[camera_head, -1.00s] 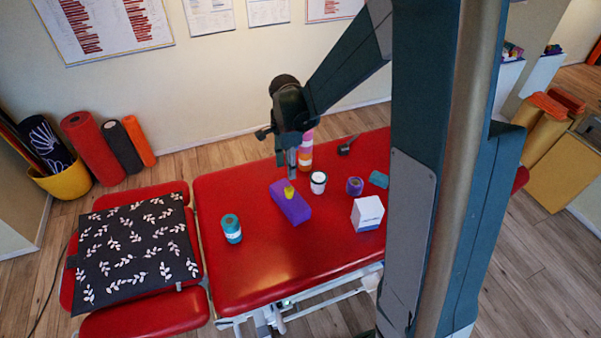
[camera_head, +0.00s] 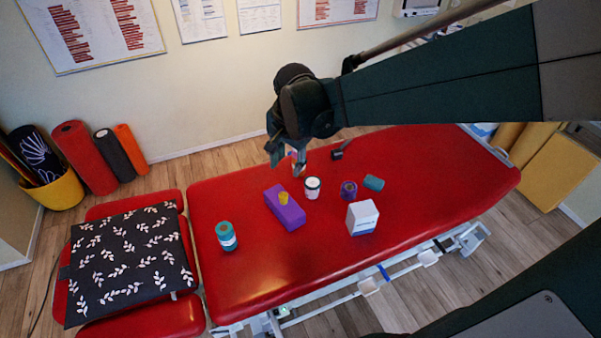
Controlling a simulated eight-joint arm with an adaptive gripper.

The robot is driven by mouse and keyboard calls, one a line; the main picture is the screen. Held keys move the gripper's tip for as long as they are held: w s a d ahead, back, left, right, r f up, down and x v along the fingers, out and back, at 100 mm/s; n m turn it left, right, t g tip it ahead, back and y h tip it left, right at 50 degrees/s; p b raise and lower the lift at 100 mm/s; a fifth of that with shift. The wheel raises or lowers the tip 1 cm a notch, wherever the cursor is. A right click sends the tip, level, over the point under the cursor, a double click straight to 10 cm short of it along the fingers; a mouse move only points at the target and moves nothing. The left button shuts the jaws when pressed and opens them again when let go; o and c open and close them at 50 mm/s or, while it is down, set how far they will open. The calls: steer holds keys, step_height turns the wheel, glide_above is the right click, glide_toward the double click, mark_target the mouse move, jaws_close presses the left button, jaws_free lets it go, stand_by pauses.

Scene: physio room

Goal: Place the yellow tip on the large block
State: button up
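The large purple block (camera_head: 292,214) lies on the red treatment table. The small yellow tip (camera_head: 284,198) appears to stand on the block's top face, left of its middle. My gripper (camera_head: 286,162) hangs above and behind the block, pointing down, clear of the yellow tip. Its fingers look spread, with nothing visible held between them.
A white jar (camera_head: 312,188) stands just right of the block. A purple roll (camera_head: 348,190), a teal roll (camera_head: 374,183) and a white box (camera_head: 362,218) are farther right. A teal bottle (camera_head: 227,236) stands front left. The red table's (camera_head: 440,185) right side is clear.

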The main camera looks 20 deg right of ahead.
steer(key=s+r+n+t, duration=0.2)
steer(key=s+n, duration=0.3)
steer(key=s, duration=0.3)
steer(key=s+r+n+t, duration=0.2)
steer(key=s+r+n, duration=0.3)
steer(key=s, duration=0.4)
steer(key=shift+a+r+n+t, duration=0.2)
steer(key=shift+a+n+t, duration=0.15)
steer(key=shift+n, duration=0.35)
